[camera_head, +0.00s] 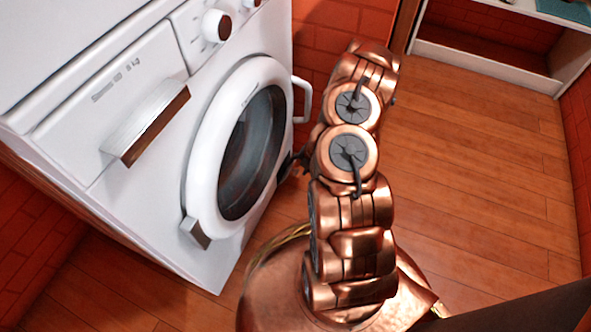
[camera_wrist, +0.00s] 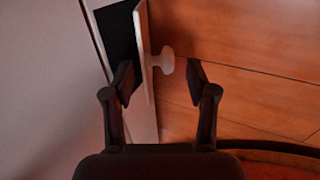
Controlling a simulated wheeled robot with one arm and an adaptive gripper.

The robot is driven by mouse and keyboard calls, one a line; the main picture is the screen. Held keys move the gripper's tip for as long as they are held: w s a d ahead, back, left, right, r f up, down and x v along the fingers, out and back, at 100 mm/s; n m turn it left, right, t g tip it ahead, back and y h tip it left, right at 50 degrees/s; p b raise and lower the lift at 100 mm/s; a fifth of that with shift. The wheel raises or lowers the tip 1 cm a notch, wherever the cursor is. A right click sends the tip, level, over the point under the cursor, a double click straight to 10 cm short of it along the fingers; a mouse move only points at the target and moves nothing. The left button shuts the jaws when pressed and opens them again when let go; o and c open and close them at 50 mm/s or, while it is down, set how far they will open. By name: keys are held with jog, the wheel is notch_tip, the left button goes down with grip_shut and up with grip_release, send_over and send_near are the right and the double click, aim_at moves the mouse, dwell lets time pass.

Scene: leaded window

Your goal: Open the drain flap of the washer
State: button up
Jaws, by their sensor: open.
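The white washer (camera_head: 150,230) stands at the left in the head view, and its lower right front is partly hidden by my arm. In the wrist view the drain flap (camera_wrist: 146,75) is a thin white panel seen nearly edge-on, standing ajar from the washer's front (camera_wrist: 50,90). A dark opening (camera_wrist: 117,32) shows behind it, and a pale knob (camera_wrist: 164,60) sticks out from its outer face. My gripper (camera_wrist: 160,68) is open. The flap and knob lie between its fingers in the picture, with the left fingertip over the dark opening; contact cannot be told. The head view does not clearly show the flap.
A detergent drawer (camera_head: 145,125) juts out at the upper left. The wooden floor (camera_head: 470,150) is clear to the right, with a white shelf unit (camera_head: 490,68) at the back.

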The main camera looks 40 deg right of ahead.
jog(key=shift+b+x, duration=0.45)
jog(key=shift+x, duration=1.05)
jog(key=shift+d, duration=0.1)
grip_shut()
